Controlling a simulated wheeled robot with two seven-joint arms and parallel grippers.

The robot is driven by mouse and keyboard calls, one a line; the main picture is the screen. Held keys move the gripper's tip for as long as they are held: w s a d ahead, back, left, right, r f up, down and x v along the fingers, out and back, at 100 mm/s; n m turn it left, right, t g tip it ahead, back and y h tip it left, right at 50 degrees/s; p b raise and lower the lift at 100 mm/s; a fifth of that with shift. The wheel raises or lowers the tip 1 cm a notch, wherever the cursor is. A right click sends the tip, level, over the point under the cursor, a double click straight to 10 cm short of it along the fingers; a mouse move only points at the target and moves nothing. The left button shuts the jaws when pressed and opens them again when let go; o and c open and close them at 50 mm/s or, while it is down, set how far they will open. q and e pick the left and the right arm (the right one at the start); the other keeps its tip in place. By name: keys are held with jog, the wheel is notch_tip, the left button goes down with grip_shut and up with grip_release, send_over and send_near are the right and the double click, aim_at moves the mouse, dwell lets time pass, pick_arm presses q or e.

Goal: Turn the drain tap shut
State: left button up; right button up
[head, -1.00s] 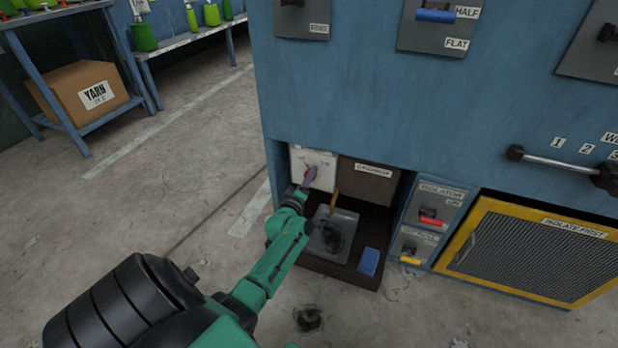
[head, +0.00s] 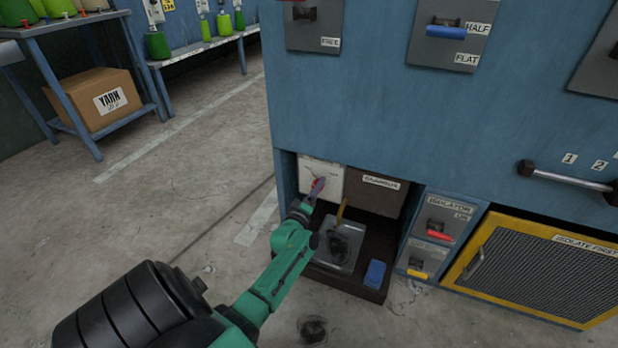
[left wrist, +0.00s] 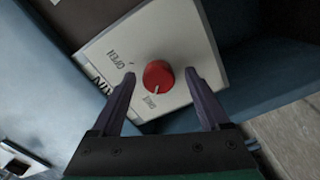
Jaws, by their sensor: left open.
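The drain tap is a round red knob (left wrist: 158,73) on a white plate (left wrist: 190,35) marked OPEN, with a second small label by the knob's lower side. A pale line on the knob points toward that lower label. In the head view the plate (head: 308,169) sits in a low recess of the blue machine. My left gripper (left wrist: 160,76) is open, with one purple finger on each side of the knob; I cannot tell whether either touches it. In the head view my left gripper (head: 317,188) covers most of the knob. My right gripper is not in view.
A brown box (head: 372,190) is right of the plate. Below it a dark tray (head: 345,282) holds a grey pan (head: 350,231) and a blue block (head: 375,273). Isolator switches (head: 440,227) and a yellow-framed grille (head: 545,275) stand to the right.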

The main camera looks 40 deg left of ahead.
pick_arm(q)
jog(key=p+v, duration=0.4)
jog(key=v, duration=0.9)
jog(key=shift+s+d+p, duration=0.2)
jog(key=shift+s+p, duration=0.15)
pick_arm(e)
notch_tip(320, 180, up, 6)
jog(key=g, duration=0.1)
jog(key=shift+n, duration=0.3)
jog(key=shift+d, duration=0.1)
